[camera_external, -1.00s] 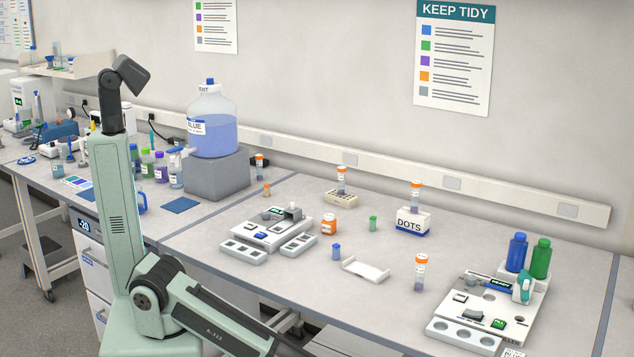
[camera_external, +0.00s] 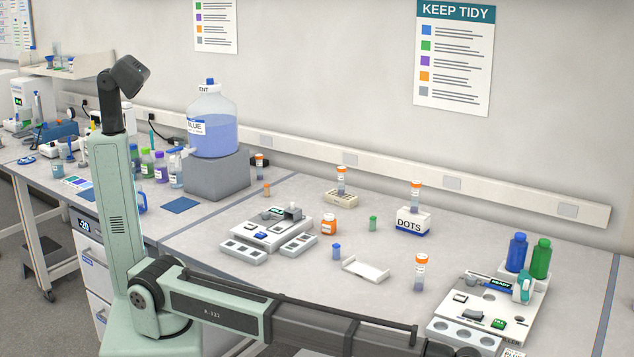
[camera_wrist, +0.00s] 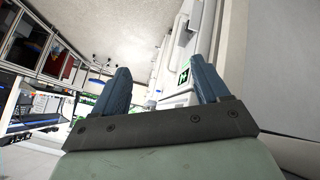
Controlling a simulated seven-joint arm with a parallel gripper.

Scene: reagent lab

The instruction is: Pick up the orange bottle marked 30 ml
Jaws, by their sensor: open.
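A small orange bottle (camera_external: 329,223) with a pale label stands upright on the bench, just right of a white device; its marking is too small to read. Several clear tubes with orange caps also stand about, one on the bench (camera_external: 420,272) and one on the box marked DOTS (camera_external: 409,224). My gripper (camera_wrist: 160,75) shows in the wrist view with its two blue fingers apart and nothing between them. It faces the room, and no orange bottle shows there. In the external view my arm reaches right along the bench's front edge, far from the bottle.
A white device (camera_external: 262,230) with trays lies left of the bottle. A small green vial (camera_external: 373,223), a blue vial (camera_external: 337,251) and a white cradle (camera_external: 366,269) are near it. A white station (camera_external: 505,305) with blue and green bottles stands at the right.

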